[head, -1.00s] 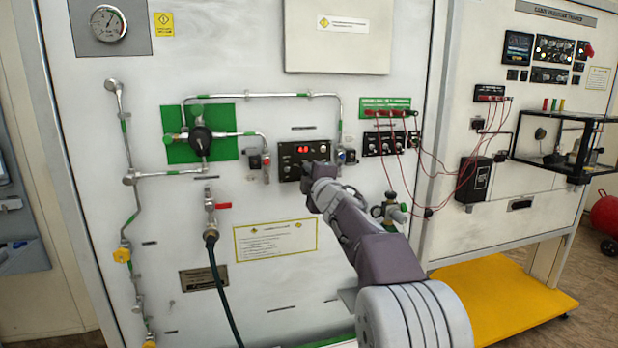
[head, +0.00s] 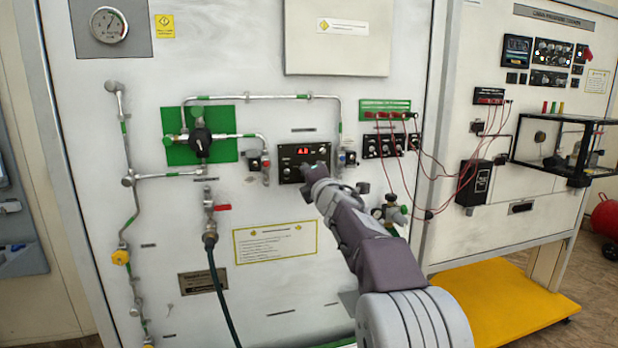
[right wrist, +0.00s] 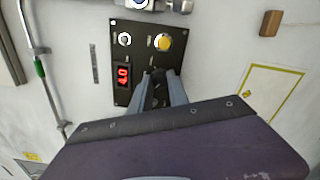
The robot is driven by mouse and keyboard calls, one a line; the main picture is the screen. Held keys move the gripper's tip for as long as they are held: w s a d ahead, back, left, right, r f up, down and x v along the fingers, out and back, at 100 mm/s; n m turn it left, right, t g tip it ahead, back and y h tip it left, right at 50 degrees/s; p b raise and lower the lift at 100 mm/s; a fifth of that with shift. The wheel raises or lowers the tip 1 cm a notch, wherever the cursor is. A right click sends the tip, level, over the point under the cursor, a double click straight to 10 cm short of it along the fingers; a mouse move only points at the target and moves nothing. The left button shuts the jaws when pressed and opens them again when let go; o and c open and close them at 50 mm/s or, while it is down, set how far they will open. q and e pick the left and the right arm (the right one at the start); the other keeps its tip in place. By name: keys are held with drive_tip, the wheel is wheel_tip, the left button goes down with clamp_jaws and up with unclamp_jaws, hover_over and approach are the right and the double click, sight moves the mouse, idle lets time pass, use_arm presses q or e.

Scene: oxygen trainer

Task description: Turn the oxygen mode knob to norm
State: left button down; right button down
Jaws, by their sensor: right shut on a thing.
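A black control panel (head: 288,152) with a red lit display (head: 302,151) is mounted on the white wall board. My right gripper (right wrist: 158,84) reaches its lower right part in the head view. My left gripper is in neither view.
A green plate (head: 222,148) with a black regulator (head: 200,140) is left of the panel. Small black valves flank the panel. A green hose (head: 222,290) hangs below left.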

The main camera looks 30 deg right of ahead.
drive_tip(key=shift+f, duration=0.3)
drive_tip(key=c, duration=1.4)
unclamp_jaws()
drive_tip(key=shift+o, duration=0.7)
drive_tip(key=shift+r, duration=0.2)
drive_tip(key=shift+s, duration=0.1)
drive_tip(key=v, duration=0.9)
drive_tip(key=shift+b, duration=0.4)
